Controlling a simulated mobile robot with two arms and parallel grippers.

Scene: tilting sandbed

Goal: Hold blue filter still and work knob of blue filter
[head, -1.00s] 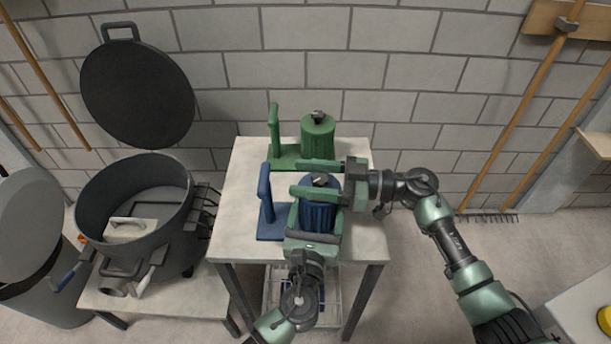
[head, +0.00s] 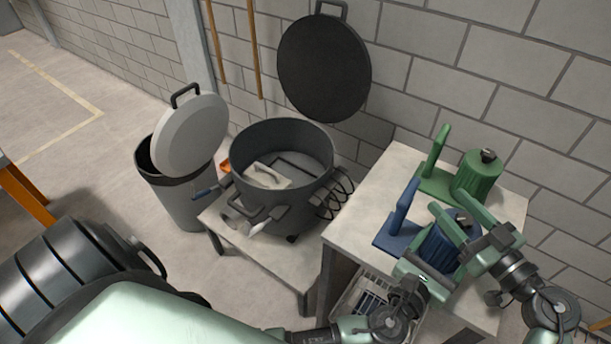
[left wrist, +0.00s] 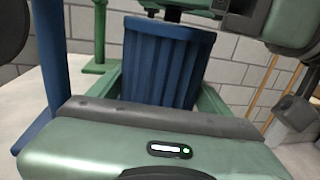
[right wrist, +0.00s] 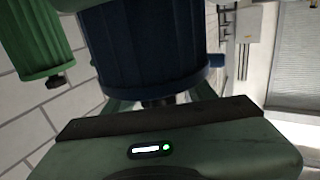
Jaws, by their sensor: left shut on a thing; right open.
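The blue filter (head: 437,247), a ribbed blue canister beside a blue upright post on a blue base, stands on the pale table. My left gripper (head: 433,262) is shut on its body from the front; the ribbed body fills the space between the fingers in the left wrist view (left wrist: 165,60). My right gripper (head: 460,212) is open at the filter's top, with fingers on either side of the dark knob (head: 463,217). In the right wrist view the blue filter (right wrist: 145,50) appears upside down and the knob (right wrist: 158,102) shows partly, above the palm. Whether a finger touches the knob is unclear.
A similar green filter (head: 478,172) stands close behind on the table (head: 345,232). To the left are a large dark pot (head: 257,205) on a low bench, its round lid (head: 323,68) upright behind, and a grey bin (head: 180,205). A wire basket (head: 352,300) sits below the table.

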